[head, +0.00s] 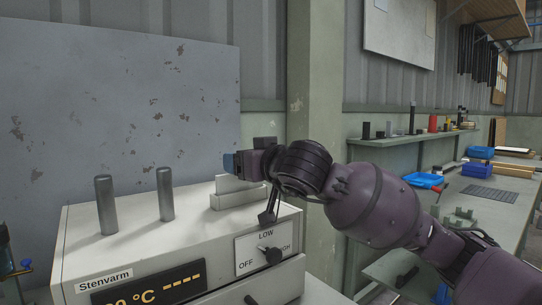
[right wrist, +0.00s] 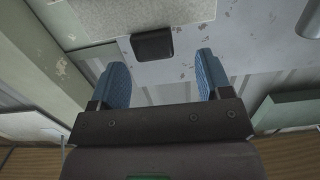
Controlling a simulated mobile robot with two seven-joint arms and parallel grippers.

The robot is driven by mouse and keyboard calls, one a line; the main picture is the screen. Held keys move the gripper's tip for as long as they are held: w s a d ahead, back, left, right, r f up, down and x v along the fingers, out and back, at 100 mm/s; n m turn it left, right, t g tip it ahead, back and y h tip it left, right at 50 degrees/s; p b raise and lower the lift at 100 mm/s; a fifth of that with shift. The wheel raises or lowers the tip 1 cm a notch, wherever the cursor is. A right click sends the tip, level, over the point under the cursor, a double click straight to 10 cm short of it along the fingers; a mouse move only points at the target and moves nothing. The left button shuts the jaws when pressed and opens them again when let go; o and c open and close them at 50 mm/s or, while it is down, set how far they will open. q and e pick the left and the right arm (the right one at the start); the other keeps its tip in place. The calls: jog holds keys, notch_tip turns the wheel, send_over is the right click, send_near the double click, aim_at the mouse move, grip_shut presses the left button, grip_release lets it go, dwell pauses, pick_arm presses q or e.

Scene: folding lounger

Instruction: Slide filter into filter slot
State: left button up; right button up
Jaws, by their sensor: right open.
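The white instrument marked Stenvarm (head: 130,250) stands in the lower left of the head view. A pale stepped block (head: 236,198) sits on its top at the back right, partly behind my right gripper. I cannot tell whether this block is the filter or holds the slot. My right gripper (head: 230,163) is above the instrument, pointing left. In the right wrist view its blue fingers (right wrist: 163,75) are apart with nothing between them. A small dark block (right wrist: 152,44) shows just beyond the fingertips, near a speckled pale surface (right wrist: 140,15). My left gripper is out of view.
Two upright grey metal cylinders (head: 106,205) (head: 166,194) stand on the instrument's left top. A dial (head: 271,255) and display (head: 150,286) are on its front. A scuffed grey panel (head: 120,95) stands behind. A green bench (head: 490,205) with blue trays is at right.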

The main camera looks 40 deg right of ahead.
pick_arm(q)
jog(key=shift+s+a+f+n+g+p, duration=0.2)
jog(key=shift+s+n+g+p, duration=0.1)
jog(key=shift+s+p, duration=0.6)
pick_arm(e)
jog(key=s+r, duration=0.1)
jog(key=s, duration=0.7)
jog(key=shift+s+r, duration=0.3)
jog(key=shift+s, duration=0.05)
